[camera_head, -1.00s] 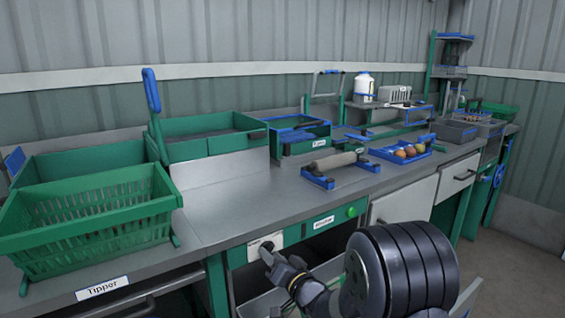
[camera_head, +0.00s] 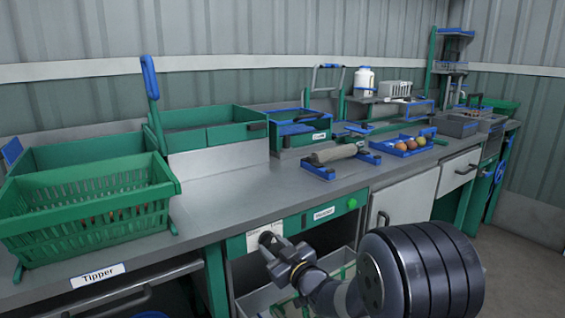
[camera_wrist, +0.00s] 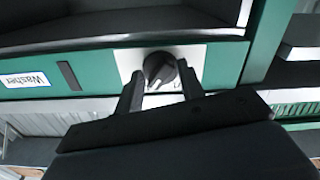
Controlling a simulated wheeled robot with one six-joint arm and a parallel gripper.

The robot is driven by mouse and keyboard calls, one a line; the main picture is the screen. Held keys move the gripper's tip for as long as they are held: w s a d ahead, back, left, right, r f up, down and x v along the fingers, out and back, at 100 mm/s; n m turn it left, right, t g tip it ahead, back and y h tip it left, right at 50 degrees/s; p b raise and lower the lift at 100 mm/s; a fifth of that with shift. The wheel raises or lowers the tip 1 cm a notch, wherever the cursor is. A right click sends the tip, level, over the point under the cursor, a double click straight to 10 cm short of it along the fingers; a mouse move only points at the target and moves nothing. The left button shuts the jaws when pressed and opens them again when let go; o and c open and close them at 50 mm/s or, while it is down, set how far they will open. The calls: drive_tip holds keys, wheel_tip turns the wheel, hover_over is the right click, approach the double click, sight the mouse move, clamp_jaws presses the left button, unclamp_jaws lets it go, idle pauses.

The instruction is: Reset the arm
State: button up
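My gripper (camera_head: 267,240) is in front of a white plate on the green front panel of the bench, at the Washer station. In the wrist view my gripper (camera_wrist: 161,88) has its two dark fingers apart, one on each side of a round black knob (camera_wrist: 158,67). The knob sits on a white plate (camera_wrist: 194,57). A gap shows between the fingers; I cannot tell whether either touches the knob. Nothing is held clear of the panel. My dark arm covers the lower right of the head view.
A green basket (camera_head: 85,206) stands at the left, above the Tipper label (camera_head: 97,275). The grey bench top (camera_head: 225,200) has bare room behind the panel.

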drive_tip(key=n, duration=0.5)
drive_tip(key=shift+w+d+b, duration=0.1)
drive_tip(key=shift+b, duration=0.25)
drive_tip(key=shift+v, duration=2.4)
drive_tip(key=shift+r, duration=0.15)
